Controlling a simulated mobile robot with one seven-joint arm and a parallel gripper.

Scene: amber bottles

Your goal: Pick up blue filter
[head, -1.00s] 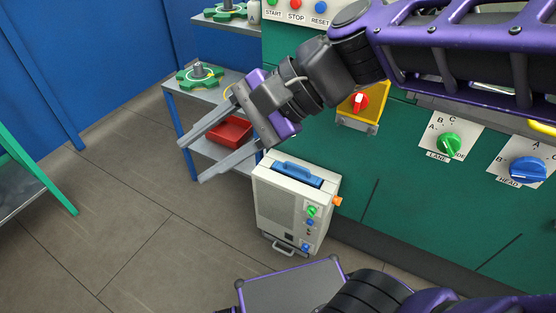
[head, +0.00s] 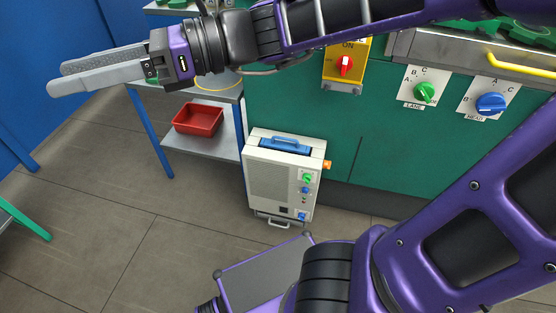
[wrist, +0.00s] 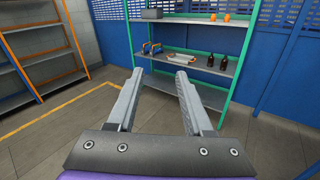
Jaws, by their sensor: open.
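The blue filter (head: 285,144) sits in the top of a cream boxy unit (head: 270,180) on the floor, against the green machine. Its raised blue handle shows above the slot. My gripper (head: 55,78) is up and to the left of the unit in the head view, well away from the filter, pointing left. In the wrist view my gripper (wrist: 160,78) has its two fingers apart with nothing between them. The filter does not show in the wrist view.
A grey shelf cart with a red bin (head: 198,119) stands left of the unit. The green machine (head: 380,150) rises behind it, with a red switch (head: 345,65) and knobs.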

